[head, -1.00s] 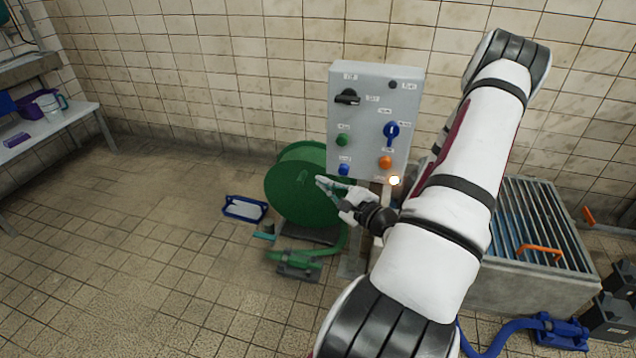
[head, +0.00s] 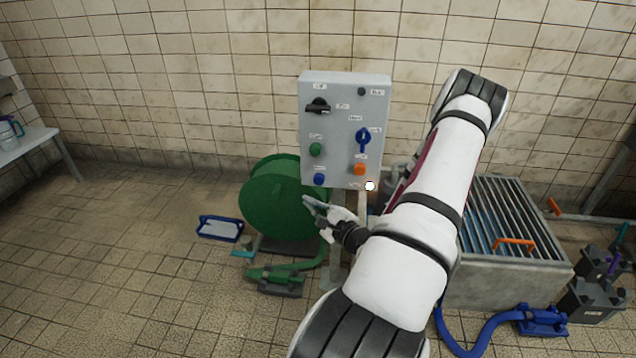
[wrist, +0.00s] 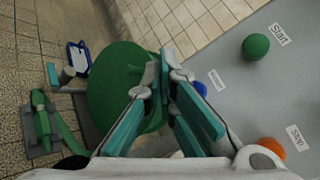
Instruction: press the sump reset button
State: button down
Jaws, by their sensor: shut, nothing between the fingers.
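The grey control panel (head: 338,130) faces me at the middle of the head view. A blue button (head: 319,179) sits at its lower left, and its label is too small to read surely. In the wrist view the blue button (wrist: 201,88) is partly hidden behind a finger. A green button (head: 316,149) marked Start is above it, and an orange button (head: 359,169) marked Stop is to its right. My gripper (head: 306,201) is shut and empty, below and slightly left of the blue button in the head view, apart from it. Its fingers (wrist: 165,72) also show in the wrist view.
A green hose reel (head: 270,200) stands left of and below the panel. The panel also carries a black rotary switch (head: 318,105) and a blue switch (head: 363,138). A grated tank (head: 500,270) stands at right. Floor at left is mostly clear.

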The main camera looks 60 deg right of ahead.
aim_at(318, 183)
jog(key=w+d, duration=0.2)
jog(key=d, duration=0.4)
jog(key=shift+w, duration=0.2)
jog(key=shift+w+d, duration=0.1)
jog(key=shift+d, duration=0.05)
dwell(1.2)
jog(key=shift+w+d, duration=0.1)
jog(key=shift+d, duration=0.2)
jog(key=shift+w+d+b, duration=0.35)
jog(key=shift+d, duration=0.55)
dwell(1.2)
dwell(0.4)
jog(key=shift+s+a, duration=0.3)
jog(key=shift+a, duration=0.35)
jog(key=shift+s+a, duration=0.25)
jog(key=shift+a, duration=0.4)
jog(key=shift+s+a+p, duration=0.1)
jog(key=shift+s+a, duration=0.2)
jog(key=shift+a, duration=0.45)
jog(key=shift+s+a+p, duration=0.1)
jog(key=shift+s+a, duration=0.25)
jog(key=shift+a, duration=0.45)
jog(key=shift+s+a+p, duration=0.1)
jog(key=shift+s+a, duration=0.2)
jog(key=shift+a, duration=0.45)
